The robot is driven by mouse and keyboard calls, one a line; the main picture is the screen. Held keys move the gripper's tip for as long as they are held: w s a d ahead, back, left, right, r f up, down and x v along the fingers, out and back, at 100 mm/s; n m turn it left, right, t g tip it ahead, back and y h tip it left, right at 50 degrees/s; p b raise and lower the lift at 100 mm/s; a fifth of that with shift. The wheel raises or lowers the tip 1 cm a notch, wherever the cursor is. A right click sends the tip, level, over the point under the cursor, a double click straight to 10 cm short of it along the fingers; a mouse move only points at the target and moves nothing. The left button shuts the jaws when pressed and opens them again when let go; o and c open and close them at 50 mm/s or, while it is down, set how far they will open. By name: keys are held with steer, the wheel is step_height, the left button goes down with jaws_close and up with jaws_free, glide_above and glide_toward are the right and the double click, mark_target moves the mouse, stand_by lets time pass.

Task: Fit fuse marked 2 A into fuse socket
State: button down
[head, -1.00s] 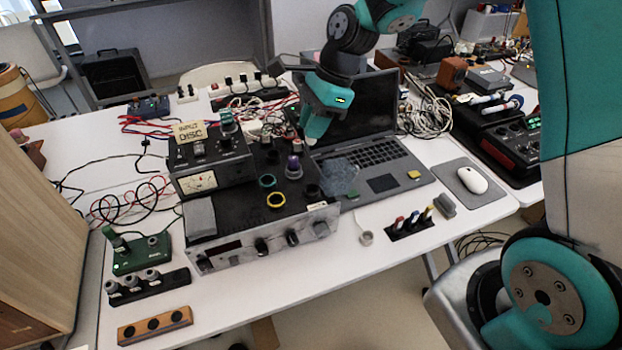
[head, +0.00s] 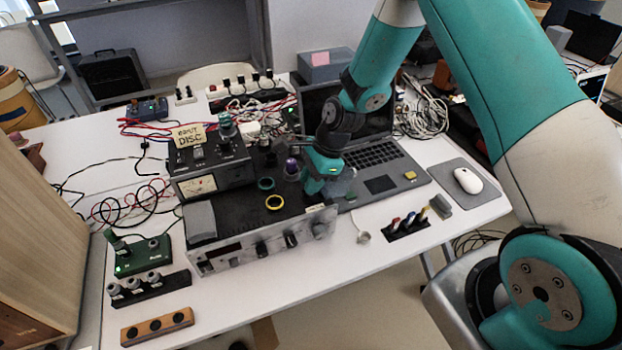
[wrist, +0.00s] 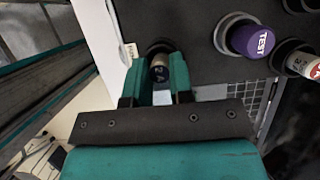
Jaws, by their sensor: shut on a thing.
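My gripper (wrist: 154,78) is shut on a dark fuse with a pale metal end (wrist: 160,68); its marking looks like "2 A" but is partly turned away. A dark round socket (wrist: 158,47) lies right at the fuse's far end in the wrist view. I cannot tell whether the fuse is inside it or just over it. In the head view my gripper (head: 318,178) is low over the right part of the black-topped unit (head: 232,225), and it hides the fuse and the socket.
A purple cap marked TEST (wrist: 255,40) and a red-and-white capped part (wrist: 302,65) stand on the unit to the right. Yellow (head: 275,202) and teal (head: 266,184) rings lie on its top. An open laptop (head: 372,160) is beside it. Several coloured fuses stand in a black holder (head: 408,228).

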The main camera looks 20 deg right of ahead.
steer(key=shift+f, duration=0.15)
steer(key=shift+f, duration=0.15)
steer(key=c, duration=1)
jaws_free()
